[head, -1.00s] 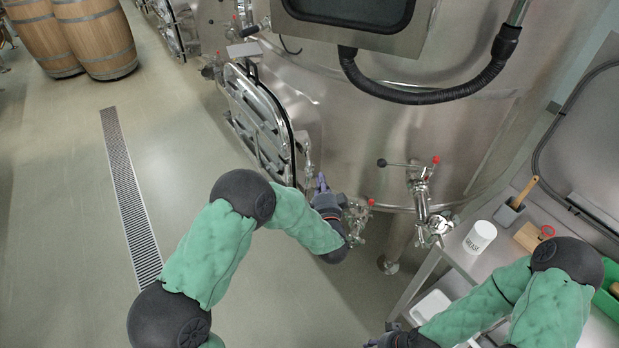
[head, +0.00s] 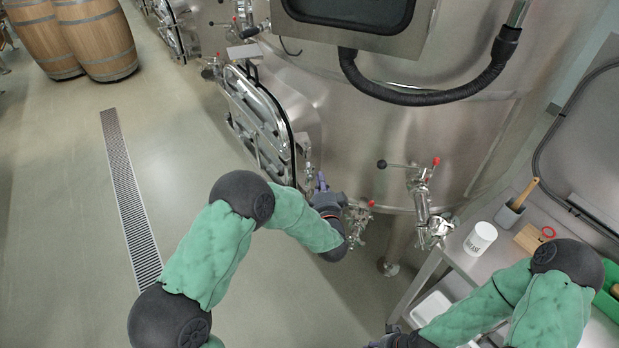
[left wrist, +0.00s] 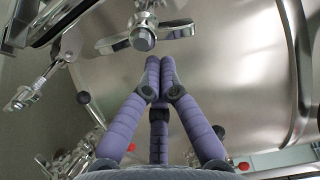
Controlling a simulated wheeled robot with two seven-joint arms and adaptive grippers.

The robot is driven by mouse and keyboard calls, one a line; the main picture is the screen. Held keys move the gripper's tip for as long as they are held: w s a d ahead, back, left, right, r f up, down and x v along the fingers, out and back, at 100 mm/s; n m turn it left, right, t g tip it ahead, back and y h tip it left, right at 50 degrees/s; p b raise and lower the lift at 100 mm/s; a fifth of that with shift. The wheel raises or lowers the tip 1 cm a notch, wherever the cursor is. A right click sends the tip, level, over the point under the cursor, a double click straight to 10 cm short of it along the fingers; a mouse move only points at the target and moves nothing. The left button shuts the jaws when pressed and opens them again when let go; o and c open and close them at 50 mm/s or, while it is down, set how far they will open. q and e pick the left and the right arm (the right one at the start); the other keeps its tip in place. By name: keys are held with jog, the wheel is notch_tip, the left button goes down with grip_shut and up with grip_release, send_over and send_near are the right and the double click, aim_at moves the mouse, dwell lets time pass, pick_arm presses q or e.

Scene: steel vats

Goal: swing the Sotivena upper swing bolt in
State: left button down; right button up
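The vat door (head: 258,125) is a ribbed steel oval on the front of the steel vat, left of centre in the head view. Bright metal fittings (head: 305,155) show along its right edge. My left gripper (head: 322,182) is just below these fittings. In the left wrist view its purple fingers (left wrist: 160,68) are together at the tips, with nothing seen between them. My right gripper (head: 384,342) is mostly cut off at the bottom edge.
A valve with a red-tipped handle (head: 420,190) stands right of the left hand, and a lower valve (head: 357,215) beside it. A steel table (head: 470,262) with a white grease tub (head: 480,238) is at the right. The floor at left is clear around a drain grate (head: 128,190).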

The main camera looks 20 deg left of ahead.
pick_arm(q)
jog(key=shift+s+a, duration=0.1)
jog(key=shift+a, duration=0.05)
dwell(0.6)
jog(key=shift+s+a, duration=0.2)
jog(key=shift+a, duration=0.2)
jog(key=shift+a, duration=0.1)
